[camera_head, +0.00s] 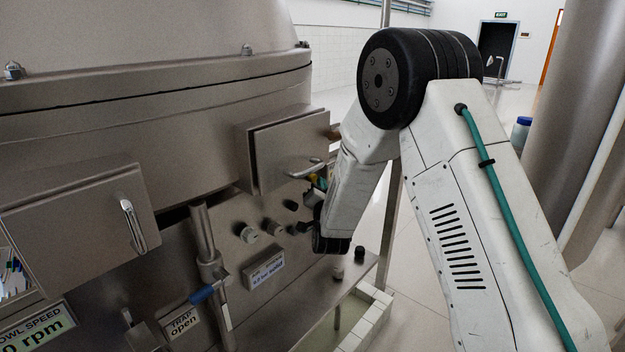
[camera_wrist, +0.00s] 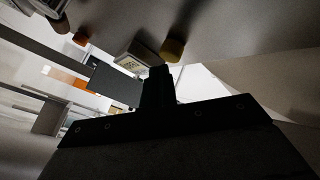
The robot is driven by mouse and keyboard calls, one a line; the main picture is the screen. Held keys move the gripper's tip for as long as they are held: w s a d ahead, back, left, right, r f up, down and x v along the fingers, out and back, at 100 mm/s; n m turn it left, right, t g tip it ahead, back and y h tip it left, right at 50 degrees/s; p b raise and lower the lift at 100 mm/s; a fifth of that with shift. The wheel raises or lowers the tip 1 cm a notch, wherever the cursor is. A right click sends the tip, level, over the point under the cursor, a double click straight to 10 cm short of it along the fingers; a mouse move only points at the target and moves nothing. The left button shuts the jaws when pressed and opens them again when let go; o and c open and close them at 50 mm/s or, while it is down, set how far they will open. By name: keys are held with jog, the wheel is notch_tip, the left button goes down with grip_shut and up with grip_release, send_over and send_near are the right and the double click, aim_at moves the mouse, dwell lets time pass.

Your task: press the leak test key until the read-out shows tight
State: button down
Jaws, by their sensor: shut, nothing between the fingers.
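My gripper (camera_head: 297,229) is shut and empty, beside the steel front of the separator, its fingertips close to a row of small round knobs (camera_head: 273,227). In the wrist view the closed black fingers (camera_wrist: 157,74) point up at the panel; a yellow button (camera_wrist: 173,48) shows just past their tips, and I cannot tell whether they touch it. I cannot make out which control is the leak test key. A small read-out (camera_head: 264,270) with a pale blue screen sits below the knobs; its text is too small to read surely.
Floor is free behind.

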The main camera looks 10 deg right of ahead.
jog(key=shift+w+a, duration=0.4)
jog(key=shift+w, duration=0.15)
dwell(0.9)
jog(key=shift+s+d, duration=0.1)
jog(key=shift+s, duration=0.05)
jog(key=shift+s+d, duration=0.55)
jog(key=shift+s, duration=0.2)
jog(key=s+d, duration=0.3)
jog(key=s, duration=0.1)
jog(key=shift+s+d, duration=0.3)
jog(key=shift+s, duration=0.1)
dwell(0.9)
jog(key=shift+r, duration=0.1)
dwell(1.1)
jog(key=n, duration=0.5)
jog(key=s+d+n, duration=0.1)
jog(key=n, duration=0.5)
jog(key=s+n, duration=0.1)
jog(key=n, duration=0.5)
jog(key=shift+d+r+g, duration=0.1)
jog(key=shift+d+g, duration=0.1)
jog(key=shift+g, duration=0.2)
